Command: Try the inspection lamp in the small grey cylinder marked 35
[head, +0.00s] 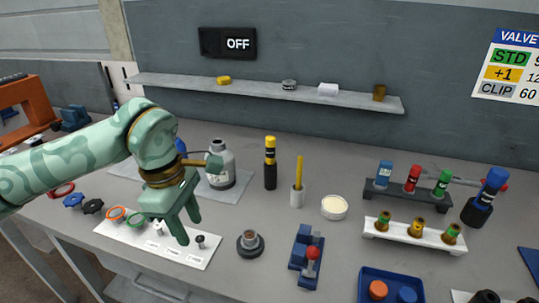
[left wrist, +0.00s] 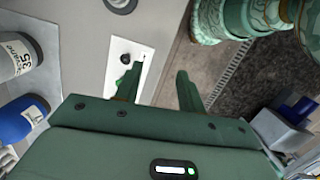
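The small grey cylinder (head: 221,168) stands upright on a light mat behind my left gripper; in the left wrist view the grey cylinder (left wrist: 14,52) shows a label with 35. I cannot tell for certain which thing is the inspection lamp; a black and yellow torch-like stick (head: 270,165) stands upright right of the cylinder. My left gripper (head: 184,226) points down over the white board (head: 168,249). Its fingers (left wrist: 157,86) are apart with nothing between them. My right gripper is not in view.
Several coloured rings and knobs lie along the table's left front, with a black knob (head: 200,240) on the board. A sign (head: 228,43) reads OFF.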

